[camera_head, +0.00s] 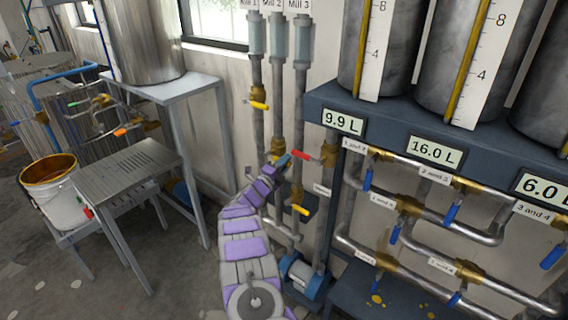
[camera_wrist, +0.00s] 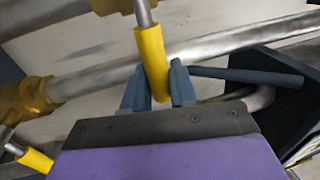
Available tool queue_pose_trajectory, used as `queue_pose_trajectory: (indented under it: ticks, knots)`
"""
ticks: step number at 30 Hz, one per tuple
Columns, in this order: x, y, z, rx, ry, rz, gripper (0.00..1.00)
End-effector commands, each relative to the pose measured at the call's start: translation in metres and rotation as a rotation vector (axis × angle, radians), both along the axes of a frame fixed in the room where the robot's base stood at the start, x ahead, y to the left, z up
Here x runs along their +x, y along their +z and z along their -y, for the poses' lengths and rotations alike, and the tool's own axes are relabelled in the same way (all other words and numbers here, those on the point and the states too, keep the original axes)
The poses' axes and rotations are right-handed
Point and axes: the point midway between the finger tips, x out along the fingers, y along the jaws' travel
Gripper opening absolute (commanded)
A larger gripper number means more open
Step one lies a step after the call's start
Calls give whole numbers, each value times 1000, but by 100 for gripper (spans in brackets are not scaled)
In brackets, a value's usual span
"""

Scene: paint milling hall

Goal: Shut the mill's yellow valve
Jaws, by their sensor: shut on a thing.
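My gripper (camera_head: 284,160) is at the mill pipes in the head view, beside the brass fitting on the middle pipe. In the wrist view its two blue fingers (camera_wrist: 158,88) are shut on a yellow valve handle (camera_wrist: 151,55), one on each side of its end. That handle hangs from a metal stem near a brass fitting at the top. In the head view I cannot make out the held handle behind my gripper. Another yellow handle (camera_head: 258,105) sits higher on the left pipe, and one more yellow handle (camera_head: 301,209) sits lower down.
A red handle (camera_head: 300,155) is just right of my gripper. Blue-handled valves (camera_head: 367,180) and pipes fill the right, under a tank shelf (camera_head: 400,125). A blue pump (camera_head: 300,275) stands low by my arm. A metal table (camera_head: 165,90) and bucket (camera_head: 52,195) are left.

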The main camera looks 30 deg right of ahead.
Motion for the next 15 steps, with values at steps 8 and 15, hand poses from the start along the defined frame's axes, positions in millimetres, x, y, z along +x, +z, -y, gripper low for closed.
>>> queue_pose_trajectory:
  ticks: [8, 15]
  knots:
    - [-1, -4, 1, 5, -1, -3, 0]
    - [-1, -3, 0, 4, -1, -3, 45]
